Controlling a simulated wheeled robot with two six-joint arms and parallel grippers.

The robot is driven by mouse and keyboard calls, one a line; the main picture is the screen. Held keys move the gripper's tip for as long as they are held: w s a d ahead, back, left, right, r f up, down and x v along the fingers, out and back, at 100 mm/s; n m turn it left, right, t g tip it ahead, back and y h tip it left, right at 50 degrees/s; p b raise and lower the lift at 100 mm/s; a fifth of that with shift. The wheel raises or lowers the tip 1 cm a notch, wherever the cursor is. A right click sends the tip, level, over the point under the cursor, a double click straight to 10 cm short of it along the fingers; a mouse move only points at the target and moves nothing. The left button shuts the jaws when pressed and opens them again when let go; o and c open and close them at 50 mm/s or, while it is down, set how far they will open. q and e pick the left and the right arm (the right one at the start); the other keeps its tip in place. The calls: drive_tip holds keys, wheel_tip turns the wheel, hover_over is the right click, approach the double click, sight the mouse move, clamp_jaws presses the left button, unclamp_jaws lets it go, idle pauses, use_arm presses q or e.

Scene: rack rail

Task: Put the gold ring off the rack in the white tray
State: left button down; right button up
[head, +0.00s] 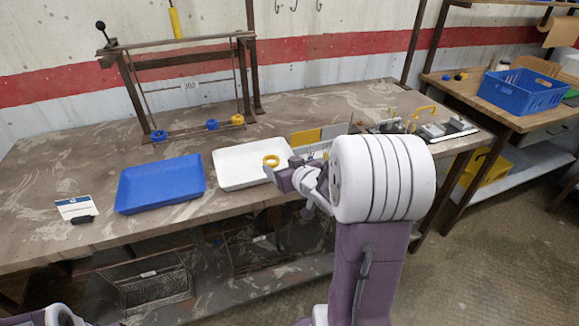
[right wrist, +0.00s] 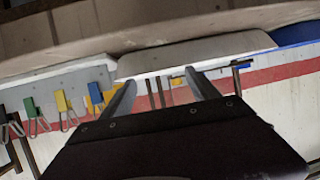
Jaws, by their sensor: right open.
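In the head view a gold ring (head: 237,119) hangs low at the right end of the rack (head: 188,85). Another yellow ring (head: 271,161) appears at the right part of the white tray (head: 232,182), just beyond my right gripper (head: 271,172). That gripper is open at the tray's right front edge, pointing left and away. In the right wrist view, the two fingers (right wrist: 160,77) are apart with nothing clearly between them. The white tray (right wrist: 200,52) shows beyond them. My left gripper is out of view.
Blue rings (head: 158,135) and (head: 212,124) are also on the rack. A blue tray (head: 160,184) lies left of the white one, with a small label card (head: 76,207) farther left. The table between trays and rack is clear.

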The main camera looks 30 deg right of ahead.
drive_tip(key=p+v, duration=0.1)
drive_tip(key=v, duration=0.2)
drive_tip(key=shift+s+r, duration=0.25)
drive_tip(key=shift+r, duration=0.05)
drive_tip(key=shift+s+f+b, duration=0.2)
drive_tip(key=shift+s+b, duration=0.15)
drive_tip(key=shift+b, duration=0.55)
drive_tip(key=shift+s+a+r+b, duration=0.15)
drive_tip(key=shift+s+r+b, duration=0.1)
drive_tip(key=shift+s+b, duration=0.2)
drive_tip(key=shift+s+r, duration=0.15)
drive_tip(key=shift+s, duration=0.05)
